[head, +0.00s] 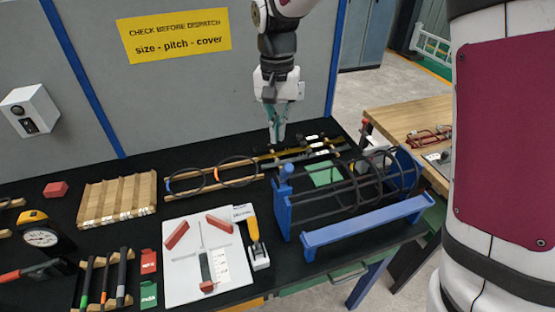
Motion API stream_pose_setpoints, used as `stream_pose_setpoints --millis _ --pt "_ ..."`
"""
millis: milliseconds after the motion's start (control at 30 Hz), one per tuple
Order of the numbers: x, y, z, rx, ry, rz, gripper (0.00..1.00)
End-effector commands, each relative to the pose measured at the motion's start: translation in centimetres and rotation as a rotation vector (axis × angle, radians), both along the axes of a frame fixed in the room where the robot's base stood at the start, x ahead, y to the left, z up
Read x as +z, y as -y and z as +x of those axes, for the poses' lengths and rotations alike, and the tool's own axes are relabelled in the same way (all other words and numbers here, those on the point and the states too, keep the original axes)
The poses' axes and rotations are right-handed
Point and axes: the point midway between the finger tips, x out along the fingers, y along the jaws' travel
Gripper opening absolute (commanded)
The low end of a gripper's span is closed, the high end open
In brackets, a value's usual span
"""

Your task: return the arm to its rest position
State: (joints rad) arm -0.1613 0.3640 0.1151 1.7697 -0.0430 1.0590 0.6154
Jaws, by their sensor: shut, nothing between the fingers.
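My gripper (277,131) points down above the back of the black bench mat, near the rail with rings. Its fingers are together and nothing shows between them. My arm comes down from the top of the picture, and a large maroon-panelled part of my own body fills the right side. The gripper appears above the rail (305,150); whether it touches anything there cannot be told.
A blue stand (370,220) holds the dark rebar cage (345,196) at the bench's right. A wooden rack (118,200), a white board (185,285) and a dial gauge (40,236) lie left. A grey panel (200,90) rises behind.

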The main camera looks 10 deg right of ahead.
Motion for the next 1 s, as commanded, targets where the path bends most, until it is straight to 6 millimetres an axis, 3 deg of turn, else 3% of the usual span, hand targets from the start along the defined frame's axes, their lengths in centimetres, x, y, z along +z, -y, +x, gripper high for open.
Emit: stream_pose_setpoints --millis 367,567,800,1000 --pt "0.0 0.1 0.0 0.0 0.001 0.0 0.0" --pt "2.3 1.6 -1.0 0.025 0.051 0.003 0.0" --pt "6.6 5.3 -5.0 0.106 0.181 0.004 0.0" --pt "8.5 8.0 -9.2 0.171 0.291 -0.006 0.0"
